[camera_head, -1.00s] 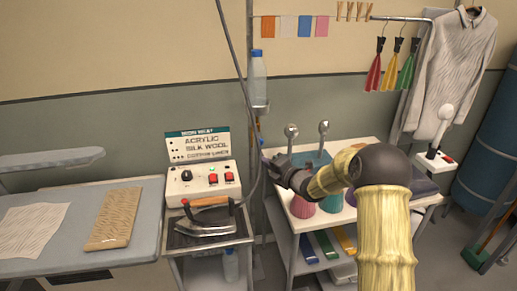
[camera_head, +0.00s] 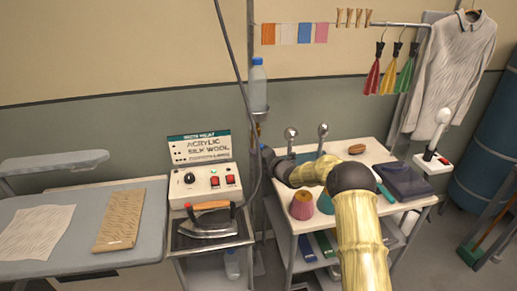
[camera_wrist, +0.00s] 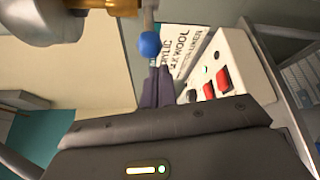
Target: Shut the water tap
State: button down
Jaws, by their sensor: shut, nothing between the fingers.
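The water tap shows in the wrist view as a brass fitting (camera_wrist: 97,4) with a short metal lever that ends in a blue ball (camera_wrist: 150,44). In the head view the tap (camera_head: 260,116) is small, on the wall side below an upright water bottle (camera_head: 258,85). My gripper (camera_wrist: 157,72) is shut and empty, its dark fingertips just below the blue ball in the wrist view. I cannot tell whether they touch it. In the head view my gripper (camera_head: 266,155) is beside the tap's lower part, and its fingertips are hard to make out.
An iron (camera_head: 208,222) rests on a stand in front of a control box (camera_head: 203,185) with red switches. A hose hangs close to my gripper. A white table (camera_head: 350,215) with thread cones and folded cloth lies under my arm. An ironing board (camera_head: 75,255) is at the left.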

jog(key=shift+w+d+r, duration=0.2)
jog(key=shift+w+d, duration=0.05)
jog(key=shift+d, duration=0.4)
jog(key=shift+s+d, duration=0.1)
jog(key=shift+d, duration=0.1)
jog(key=shift+n+g+y+b, duration=0.3)
jog(key=shift+g+y+b, duration=0.1)
jog(key=shift+d, duration=0.15)
